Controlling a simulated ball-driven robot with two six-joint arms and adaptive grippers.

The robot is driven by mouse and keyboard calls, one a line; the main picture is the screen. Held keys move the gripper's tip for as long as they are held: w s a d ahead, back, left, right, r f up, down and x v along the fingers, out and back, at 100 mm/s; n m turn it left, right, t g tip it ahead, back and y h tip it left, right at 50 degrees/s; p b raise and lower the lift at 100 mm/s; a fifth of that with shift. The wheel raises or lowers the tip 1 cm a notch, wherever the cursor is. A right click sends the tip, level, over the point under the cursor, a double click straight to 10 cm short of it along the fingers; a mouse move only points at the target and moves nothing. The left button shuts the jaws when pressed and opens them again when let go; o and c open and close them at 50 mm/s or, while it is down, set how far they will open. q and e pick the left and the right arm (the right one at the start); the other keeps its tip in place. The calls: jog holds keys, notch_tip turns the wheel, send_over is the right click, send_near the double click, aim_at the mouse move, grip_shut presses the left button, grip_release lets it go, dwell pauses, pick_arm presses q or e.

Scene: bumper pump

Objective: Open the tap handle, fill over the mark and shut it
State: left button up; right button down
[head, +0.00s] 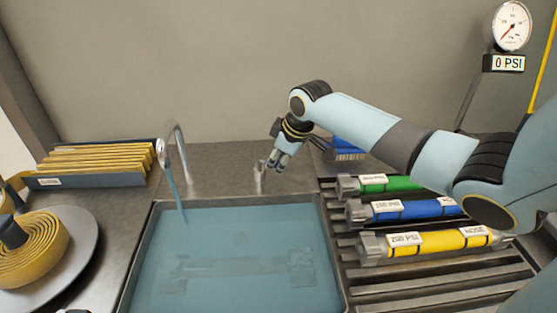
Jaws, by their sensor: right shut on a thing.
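The tap (162,150) is a metal spout at the back left of the basin. A stream of water (177,190) runs from it into the basin (338,262). The basin holds bluish water (235,235), with a pale long object (235,268) lying under the surface. The small metal tap handle (259,178) stands on the ledge behind the basin. My right gripper (272,164) comes in from the right and is shut on the handle, partly covering it. I cannot make out the fill mark. My left gripper is not in view.
Hose pieces in green (390,184), blue (420,208) and yellow (428,242) lie on the slatted rack at right. A blue brush (348,148) sits behind them. A pressure gauge (512,27) reads 0 PSI. A folded hose tray (90,180) and coiled hose (35,250) are at left.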

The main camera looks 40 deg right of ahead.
jog(key=shift+w+d+n, duration=0.1)
jog(key=shift+d+n, duration=0.25)
jog(key=shift+n, duration=0.25)
jog(key=shift+w+d+f+n+y+b, duration=0.1)
jog(key=shift+w+d+n+y+b, duration=0.15)
jog(key=shift+n+y+b, duration=0.2)
jog(key=shift+w+d+f+n+y+b, duration=0.15)
jog(key=shift+d+n+y+b, duration=0.1)
jog(key=shift+n+b, duration=0.25)
jog(key=shift+w+d+r+n+y+b, duration=0.1)
jog(key=shift+d+n+y+b, duration=0.15)
jog(key=shift+n, duration=0.4)
jog(key=shift+w+n+y+b, duration=0.15)
jog(key=shift+n+y+b, duration=0.1)
jog(key=shift+n+b, duration=0.3)
jog(key=shift+r, duration=0.2)
jog(key=c, duration=1.3)
grip_release()
jog(key=shift+g, duration=0.3)
jog(key=shift+o, duration=0.2)
